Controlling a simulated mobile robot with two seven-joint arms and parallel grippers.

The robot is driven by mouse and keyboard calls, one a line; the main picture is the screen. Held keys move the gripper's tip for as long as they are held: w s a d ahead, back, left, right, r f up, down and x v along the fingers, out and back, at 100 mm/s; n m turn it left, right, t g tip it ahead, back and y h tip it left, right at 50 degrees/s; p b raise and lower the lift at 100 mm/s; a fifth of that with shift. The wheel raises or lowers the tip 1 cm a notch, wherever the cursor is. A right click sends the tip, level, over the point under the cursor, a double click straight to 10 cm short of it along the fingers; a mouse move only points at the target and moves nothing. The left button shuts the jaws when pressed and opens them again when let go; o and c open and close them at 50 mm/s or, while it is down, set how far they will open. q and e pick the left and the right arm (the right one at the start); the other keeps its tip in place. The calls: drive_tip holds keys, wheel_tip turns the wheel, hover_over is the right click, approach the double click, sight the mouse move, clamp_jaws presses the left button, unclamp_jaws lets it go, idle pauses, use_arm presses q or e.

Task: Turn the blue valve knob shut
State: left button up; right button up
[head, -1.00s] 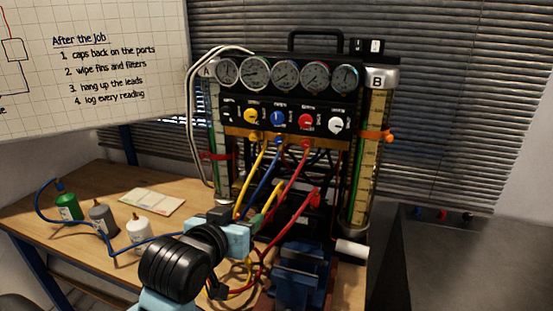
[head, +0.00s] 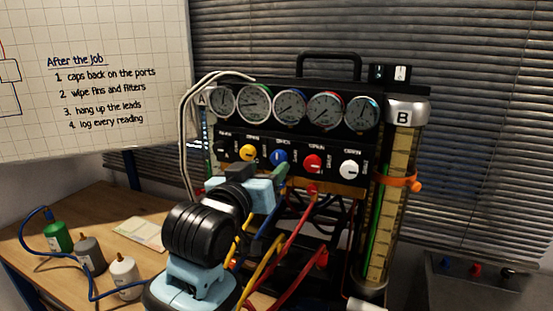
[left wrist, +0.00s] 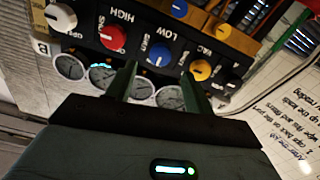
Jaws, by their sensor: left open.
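The blue valve knob (head: 280,157) is on the black panel of the gauge rig, between the yellow knob (head: 248,152) and the red knob (head: 313,163). In the left wrist view, which looks upside down, the blue knob (left wrist: 160,54) shows ahead, framed by two dark green fingers. My left gripper (head: 262,171) is open and just in front of the panel, slightly below and left of the blue knob. The fingers (left wrist: 158,70) look empty; whether they touch the knob cannot be told. My right gripper is not in view.
Several round gauges (head: 289,107) sit above the knobs. A white knob (head: 350,169) is at the right. Yellow, blue and red hoses (head: 293,226) hang below the panel. Bottles (head: 124,275) stand on the wooden table at left. A clear column (head: 382,235) stands right.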

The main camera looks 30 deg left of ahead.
sight(277, 159)
use_arm(q)
drive_tip(key=shift+w+a, duration=0.15)
drive_tip(key=shift+w, duration=2.95)
drive_tip(key=shift+c, duration=0.2)
drive_tip(key=c, duration=0.9)
